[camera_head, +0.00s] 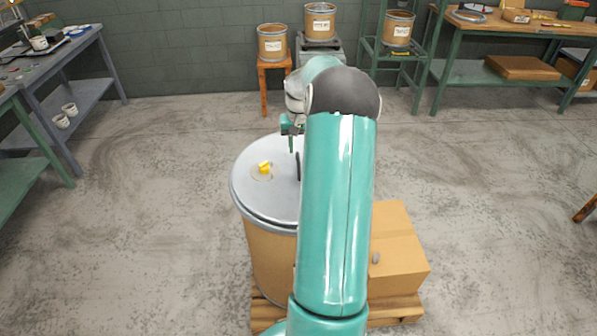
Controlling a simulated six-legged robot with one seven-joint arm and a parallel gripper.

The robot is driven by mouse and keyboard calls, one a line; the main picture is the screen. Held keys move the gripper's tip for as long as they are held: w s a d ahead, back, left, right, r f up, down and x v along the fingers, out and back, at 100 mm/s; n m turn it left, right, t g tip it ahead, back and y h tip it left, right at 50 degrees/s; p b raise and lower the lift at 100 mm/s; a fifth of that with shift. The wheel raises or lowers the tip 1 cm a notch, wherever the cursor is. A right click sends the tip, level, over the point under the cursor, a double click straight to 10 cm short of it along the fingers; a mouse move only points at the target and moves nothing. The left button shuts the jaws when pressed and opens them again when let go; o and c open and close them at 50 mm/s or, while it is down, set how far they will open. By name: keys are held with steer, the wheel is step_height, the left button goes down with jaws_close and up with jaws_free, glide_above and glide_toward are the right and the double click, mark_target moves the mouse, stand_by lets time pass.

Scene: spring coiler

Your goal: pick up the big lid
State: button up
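The big lid (253,192) is a round grey metal disc lying on top of a large tan drum (268,250). A dark upright piece, perhaps its handle (298,166), shows near the middle of the lid, partly hidden by my arm. A small yellow object (264,167) sits on the lid's left part. My gripper (291,146) is above the far part of the lid, pointing down. My arm hides the lid's right side. The gripper's fingers are small and overlap in this view, so I cannot tell whether they are apart.
The drum stands on a wooden pallet (398,312) beside a cardboard box (400,250). A workbench (88,42) stands at left, another bench (470,75) at back right. Smaller drums (272,45) stand along the back wall. The floor around the pallet is open.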

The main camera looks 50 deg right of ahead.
mark_target(298, 160)
steer(key=f, duration=0.7)
steer(key=shift+w+d+f, duration=0.15)
steer(key=shift+w+f, duration=0.1)
steer(key=shift+f, duration=0.05)
jaws_close()
steer(key=shift+r, duration=0.1)
stand_by(1.0)
